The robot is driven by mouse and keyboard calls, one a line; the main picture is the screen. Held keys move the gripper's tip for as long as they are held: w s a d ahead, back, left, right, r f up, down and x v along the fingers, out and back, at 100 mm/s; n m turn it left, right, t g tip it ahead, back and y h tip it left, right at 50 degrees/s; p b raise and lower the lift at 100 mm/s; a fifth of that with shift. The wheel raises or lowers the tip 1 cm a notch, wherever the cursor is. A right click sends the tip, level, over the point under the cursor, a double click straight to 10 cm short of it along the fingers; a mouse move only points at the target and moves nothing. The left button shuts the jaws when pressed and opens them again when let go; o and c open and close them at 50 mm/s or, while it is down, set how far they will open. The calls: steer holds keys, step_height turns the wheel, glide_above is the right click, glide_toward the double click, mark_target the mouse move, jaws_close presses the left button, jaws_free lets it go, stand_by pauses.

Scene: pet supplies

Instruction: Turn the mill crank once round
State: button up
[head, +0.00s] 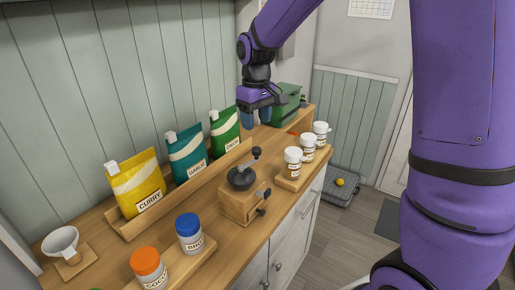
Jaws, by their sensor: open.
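The mill (238,205) is a small wooden box with a dark bowl on top, standing on the wooden counter at the middle. Its dark crank (249,165) rises from the bowl, with a knob (256,152) at the end towards the back. My gripper (256,117) hangs above the counter, higher in the picture than the knob and apart from it. It points down, its fingers are apart, and nothing shows between them. It partly overlaps the view of the green pouch and green box behind.
Yellow, teal and green pouches (194,157) stand in a wooden rack along the wall. White jars (293,163) stand on a stand to the right. Orange- and blue-lidded jars (189,233) are in front-left. A white cup (62,242) is far left. A green box (287,104) stands behind.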

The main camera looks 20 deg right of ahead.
mark_target(257, 148)
step_height(257, 148, down, 10)
steer(key=shift+r, duration=0.15)
stand_by(0.4)
jaws_close()
